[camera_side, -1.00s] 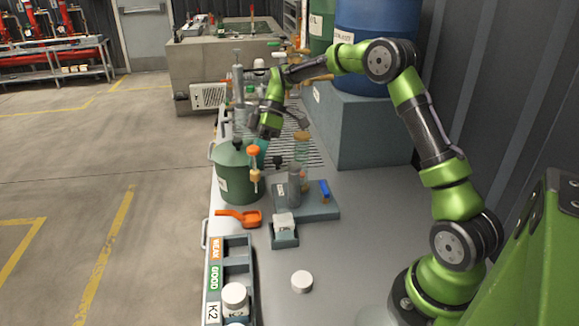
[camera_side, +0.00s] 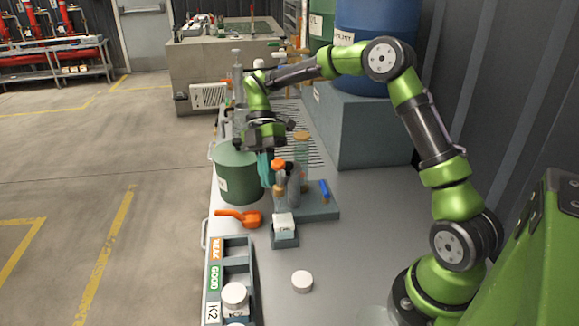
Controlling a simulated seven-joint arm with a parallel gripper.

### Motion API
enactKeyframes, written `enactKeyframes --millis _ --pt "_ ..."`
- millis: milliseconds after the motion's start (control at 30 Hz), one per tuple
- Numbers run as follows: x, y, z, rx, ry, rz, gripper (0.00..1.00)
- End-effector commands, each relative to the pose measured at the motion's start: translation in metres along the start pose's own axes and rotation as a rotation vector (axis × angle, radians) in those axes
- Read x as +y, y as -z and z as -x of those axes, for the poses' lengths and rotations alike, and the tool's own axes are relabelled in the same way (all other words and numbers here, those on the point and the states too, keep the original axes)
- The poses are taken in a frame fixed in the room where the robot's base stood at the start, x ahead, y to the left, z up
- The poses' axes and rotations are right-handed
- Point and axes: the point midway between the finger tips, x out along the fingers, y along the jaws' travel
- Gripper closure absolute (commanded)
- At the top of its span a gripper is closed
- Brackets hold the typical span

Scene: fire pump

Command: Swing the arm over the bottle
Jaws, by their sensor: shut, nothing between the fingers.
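My gripper (camera_side: 266,165) points down above the right rim of the green tub (camera_side: 236,178), with its teal fingers shut. A slim orange-topped piece (camera_side: 279,180) shows just right of the fingers; I cannot tell how it is supported. A clear grey bottle-like vessel (camera_side: 294,188) stands on the grey-blue tray (camera_side: 318,211), partly behind the orange-topped piece. A tall clear cylinder (camera_side: 302,150) stands behind it. Which vessel is the bottle is not clear from this view.
A blue piece (camera_side: 324,191) lies on the tray. An orange scoop (camera_side: 240,217), a small holder (camera_side: 284,237) and a white lid (camera_side: 302,281) are nearer. A sorting rack (camera_side: 236,260) sits front left. A blue drum (camera_side: 375,35) stands back right. The bench's right front is clear.

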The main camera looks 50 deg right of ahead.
Motion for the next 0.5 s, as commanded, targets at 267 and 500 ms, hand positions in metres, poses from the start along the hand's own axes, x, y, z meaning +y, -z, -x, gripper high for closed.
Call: enactKeyframes --millis 267,500 --pt "-0.0075 0.0 -0.0037 0.001 -0.002 -0.002 1.0" --pt "-0.0091 -0.0002 -0.005 0.002 0.0 -0.003 1.0"
